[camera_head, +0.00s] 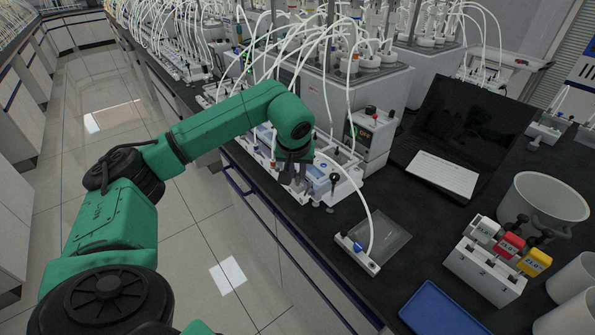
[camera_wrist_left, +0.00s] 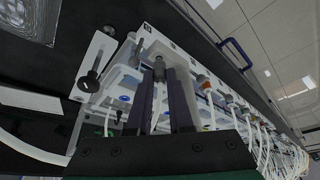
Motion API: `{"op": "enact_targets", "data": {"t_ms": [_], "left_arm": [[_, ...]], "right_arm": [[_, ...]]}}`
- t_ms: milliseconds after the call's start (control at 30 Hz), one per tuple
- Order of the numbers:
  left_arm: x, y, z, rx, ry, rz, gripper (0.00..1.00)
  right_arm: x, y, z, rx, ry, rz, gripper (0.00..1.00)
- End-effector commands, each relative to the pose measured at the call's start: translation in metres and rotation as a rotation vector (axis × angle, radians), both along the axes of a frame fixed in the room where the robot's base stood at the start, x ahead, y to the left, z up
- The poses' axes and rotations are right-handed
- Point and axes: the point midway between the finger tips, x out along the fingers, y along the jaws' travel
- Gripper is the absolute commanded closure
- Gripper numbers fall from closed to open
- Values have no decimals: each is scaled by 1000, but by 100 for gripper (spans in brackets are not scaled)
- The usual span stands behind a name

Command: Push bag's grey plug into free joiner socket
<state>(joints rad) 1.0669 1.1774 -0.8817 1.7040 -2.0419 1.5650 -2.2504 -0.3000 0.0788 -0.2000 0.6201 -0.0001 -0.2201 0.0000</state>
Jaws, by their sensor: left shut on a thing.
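My left gripper (camera_head: 291,176) points down over the white joiner unit (camera_head: 345,188) at the bench's front edge. In the left wrist view the gripper (camera_wrist_left: 160,78) is shut on a small grey plug (camera_wrist_left: 159,68) between its fingertips. The plug is close to the joiner unit (camera_wrist_left: 118,78); I cannot tell whether it touches a socket. The free socket cannot be made out. The clear flat bag (camera_head: 385,234) lies on the bench, its edge in a white holder (camera_head: 357,255) with a blue fitting. A white tube (camera_head: 372,205) arches from it towards my gripper. My right gripper is out of view.
More white units and many tubes (camera_head: 290,45) run along the bench behind. A control box (camera_head: 370,135), a laptop (camera_head: 465,125), a white bucket (camera_head: 545,205), a block with red and yellow tags (camera_head: 485,265) and a blue tray (camera_head: 440,312) stand right. The floor left is clear.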

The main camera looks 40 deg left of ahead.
Motion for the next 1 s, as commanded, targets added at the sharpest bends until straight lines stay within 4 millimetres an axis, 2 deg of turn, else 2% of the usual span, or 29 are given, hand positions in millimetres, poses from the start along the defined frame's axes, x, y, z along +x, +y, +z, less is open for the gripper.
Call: {"op": "enact_targets", "data": {"t_ms": [1000], "left_arm": [[0, 0, -14, 0, 1, 0, 100]], "right_arm": [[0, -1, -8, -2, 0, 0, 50]]}}
